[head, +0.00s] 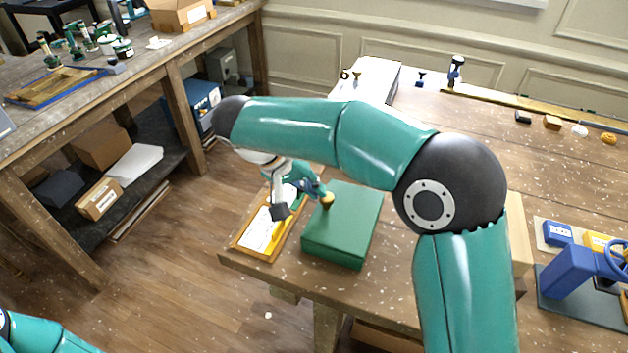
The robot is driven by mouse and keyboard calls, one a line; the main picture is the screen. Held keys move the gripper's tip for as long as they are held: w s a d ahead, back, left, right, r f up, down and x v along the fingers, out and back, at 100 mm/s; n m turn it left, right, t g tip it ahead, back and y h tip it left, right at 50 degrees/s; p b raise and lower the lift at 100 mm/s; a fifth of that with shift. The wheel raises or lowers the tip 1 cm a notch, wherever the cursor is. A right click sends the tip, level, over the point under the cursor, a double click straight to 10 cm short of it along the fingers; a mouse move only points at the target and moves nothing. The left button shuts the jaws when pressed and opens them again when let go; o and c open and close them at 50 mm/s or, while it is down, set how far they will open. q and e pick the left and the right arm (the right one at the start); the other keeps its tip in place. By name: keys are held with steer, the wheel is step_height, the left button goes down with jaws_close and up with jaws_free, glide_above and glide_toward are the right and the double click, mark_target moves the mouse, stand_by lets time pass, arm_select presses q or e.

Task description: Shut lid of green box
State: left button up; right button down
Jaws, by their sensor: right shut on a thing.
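The green box (342,227) sits near the front left corner of the table, and its flat green top appears down on it. A small tan knob (327,200) shows at the top's left edge. My right gripper (322,196) is at this knob and shut on it, as far as I can tell. The arm reaches across above the box and hides what lies behind it. My left gripper is out of view; only part of my left arm shows at the bottom left.
A wood-framed tray with white sheets (263,230) lies left of the box at the table edge. A blue object (570,270) stands on a dark plate at right. A workbench (120,85) with tools stands left across a floor gap.

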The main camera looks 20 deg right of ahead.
steer(key=w+a+r+p, duration=0.3)
steer(key=a+r, duration=0.4)
steer(key=a, duration=0.2)
steer(key=shift+w, duration=0.2)
